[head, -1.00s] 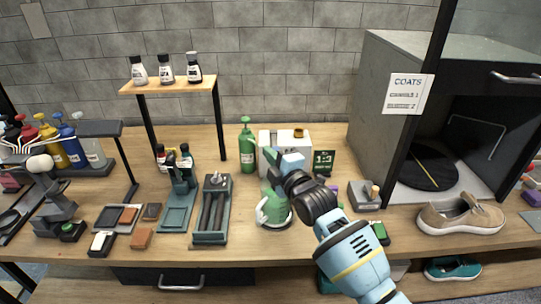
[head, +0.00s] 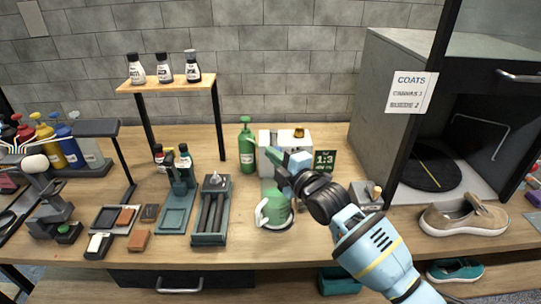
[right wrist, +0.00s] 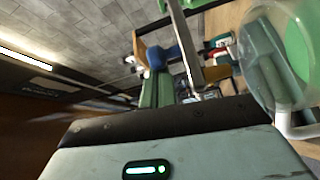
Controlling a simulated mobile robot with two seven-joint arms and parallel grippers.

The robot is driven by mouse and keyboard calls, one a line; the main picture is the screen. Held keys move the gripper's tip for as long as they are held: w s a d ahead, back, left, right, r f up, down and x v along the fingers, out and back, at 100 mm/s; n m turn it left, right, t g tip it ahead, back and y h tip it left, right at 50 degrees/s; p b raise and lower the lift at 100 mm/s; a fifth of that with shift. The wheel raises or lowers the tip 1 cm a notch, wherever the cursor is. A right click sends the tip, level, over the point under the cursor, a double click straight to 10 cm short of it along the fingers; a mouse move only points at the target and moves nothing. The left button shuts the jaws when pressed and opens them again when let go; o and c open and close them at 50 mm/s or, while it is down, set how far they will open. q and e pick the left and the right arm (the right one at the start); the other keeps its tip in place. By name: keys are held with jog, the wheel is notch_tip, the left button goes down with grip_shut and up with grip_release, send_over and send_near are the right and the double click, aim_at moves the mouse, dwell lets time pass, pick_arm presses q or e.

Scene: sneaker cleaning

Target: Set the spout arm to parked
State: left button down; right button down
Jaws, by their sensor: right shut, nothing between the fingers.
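The white dispenser box (head: 265,141) with a yellow-brown cap stands at the back middle of the bench, in the head view. My right gripper (head: 281,170) is in front of it and above the green mug (head: 274,206). It is shut and empty. The spout arm is not clear: the gripper and wrist cover the box's front, and I cannot tell its setting or whether I touch it. The mug stands on a round base, handle to the left; green also shows at the right of the right wrist view (right wrist: 299,42). My left gripper is out of view.
A green bottle (head: 246,146) stands left of the box, and a dark "1:3" sign (head: 324,161) right of it. The grey cabinet (head: 385,72) and a tan sneaker (head: 463,217) are at the right.

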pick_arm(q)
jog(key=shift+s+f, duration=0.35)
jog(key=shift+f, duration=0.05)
pick_arm(e)
jog(key=shift+d+n+g+y, duration=0.3)
jog(key=shift+y, duration=0.1)
